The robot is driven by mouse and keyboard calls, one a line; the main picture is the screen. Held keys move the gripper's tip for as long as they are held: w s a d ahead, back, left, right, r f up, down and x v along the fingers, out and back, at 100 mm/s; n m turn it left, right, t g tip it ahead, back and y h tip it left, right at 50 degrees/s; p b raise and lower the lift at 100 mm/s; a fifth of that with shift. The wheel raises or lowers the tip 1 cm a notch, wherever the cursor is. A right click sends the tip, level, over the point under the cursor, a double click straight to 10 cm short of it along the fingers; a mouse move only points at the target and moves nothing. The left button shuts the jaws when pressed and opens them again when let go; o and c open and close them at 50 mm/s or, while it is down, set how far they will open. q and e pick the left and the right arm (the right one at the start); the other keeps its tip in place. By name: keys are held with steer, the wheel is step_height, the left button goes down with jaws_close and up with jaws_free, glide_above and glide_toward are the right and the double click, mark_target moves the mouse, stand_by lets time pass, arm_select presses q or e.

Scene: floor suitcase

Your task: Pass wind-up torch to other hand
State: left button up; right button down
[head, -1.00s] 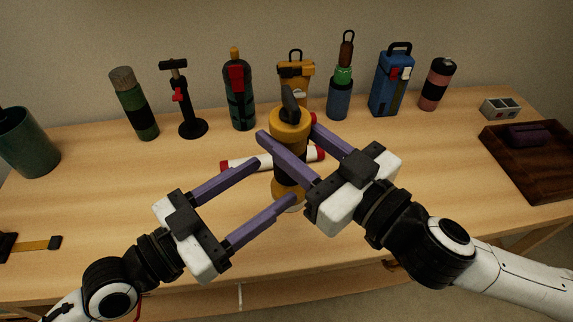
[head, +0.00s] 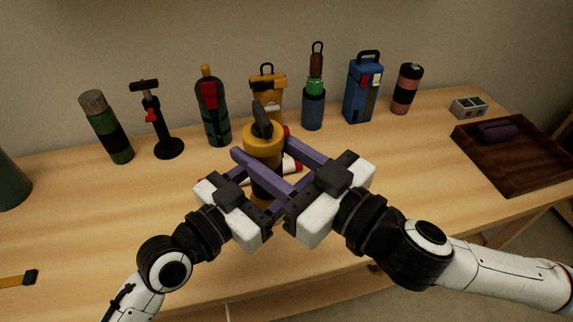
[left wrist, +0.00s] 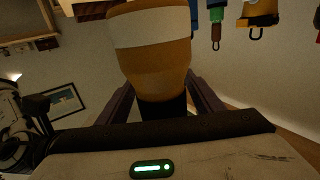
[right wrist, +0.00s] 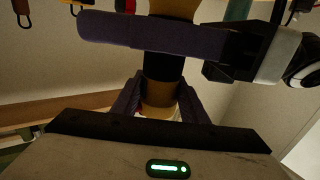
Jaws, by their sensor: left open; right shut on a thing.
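The wind-up torch (head: 263,140) is a yellow and black cylinder with a dark crank on top, held upright above the table. In the left wrist view the torch (left wrist: 152,60) stands between the left fingers. In the right wrist view the torch (right wrist: 163,65) is between the right fingers, with a left finger (right wrist: 150,35) crossing it. The arms hide much of its lower end.
Behind stand a green flask (head: 107,128), a hand pump (head: 151,120), a dark green bottle (head: 213,108), a yellow lantern (head: 268,92), a blue lantern (head: 363,88) and others. A white-and-red stick (head: 292,167) lies behind the grippers. A wooden tray (head: 500,170) is at right.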

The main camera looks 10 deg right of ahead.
arm_select(q)
steer(key=c, duration=1.2)
steer(key=shift+c, duration=0.7)
arm_select(e)
steer(key=c, duration=1)
jaws_free()
